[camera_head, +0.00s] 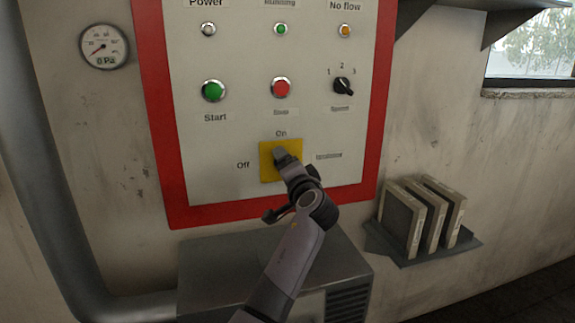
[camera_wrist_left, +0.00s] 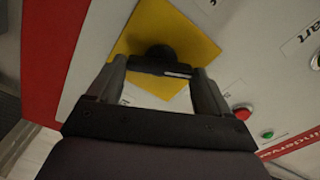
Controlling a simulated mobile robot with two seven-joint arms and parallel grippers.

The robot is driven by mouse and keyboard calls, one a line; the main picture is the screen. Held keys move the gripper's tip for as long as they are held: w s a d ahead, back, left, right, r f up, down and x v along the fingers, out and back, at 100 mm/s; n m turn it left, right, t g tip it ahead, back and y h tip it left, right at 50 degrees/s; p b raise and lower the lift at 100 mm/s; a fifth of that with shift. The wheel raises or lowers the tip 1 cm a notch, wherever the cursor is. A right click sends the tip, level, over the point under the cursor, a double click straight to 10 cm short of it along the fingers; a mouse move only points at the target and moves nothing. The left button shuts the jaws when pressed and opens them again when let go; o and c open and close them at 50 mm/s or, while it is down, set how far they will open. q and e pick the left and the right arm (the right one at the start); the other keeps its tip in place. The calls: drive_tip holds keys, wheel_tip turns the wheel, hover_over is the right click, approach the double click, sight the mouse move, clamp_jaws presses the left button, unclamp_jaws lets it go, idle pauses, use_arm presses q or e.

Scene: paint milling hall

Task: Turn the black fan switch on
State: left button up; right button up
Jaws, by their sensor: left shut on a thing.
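The fan switch is a black rotary handle (camera_wrist_left: 160,54) on a square yellow plate (camera_head: 267,172), low on the white panel. The plate also shows in the left wrist view (camera_wrist_left: 183,32). "On" is printed above the plate and "Off" to its left. My left gripper (camera_head: 287,161) is at the switch and covers most of it in the head view. In the left wrist view its two fingers (camera_wrist_left: 161,74) are shut on the handle's bar, one at each end. Which label the handle points to cannot be told. My right gripper is not in view.
Above the switch are a green Start button (camera_head: 214,90), a red button (camera_head: 281,88) and a small black selector (camera_head: 343,86). A grey metal box (camera_head: 225,262) stands below the red-framed panel. A small shelf with several framed filters (camera_head: 403,222) is at the right.

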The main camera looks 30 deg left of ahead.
use_arm(q)
drive_tip(key=m, duration=0.5)
drive_tip(key=shift+m, duration=0.3)
idle(0.4)
drive_tip(key=o, duration=1)
drive_tip(key=shift+c, duration=0.2)
drive_tip(key=b+v, duration=0.1)
drive_tip(key=v, duration=0.6)
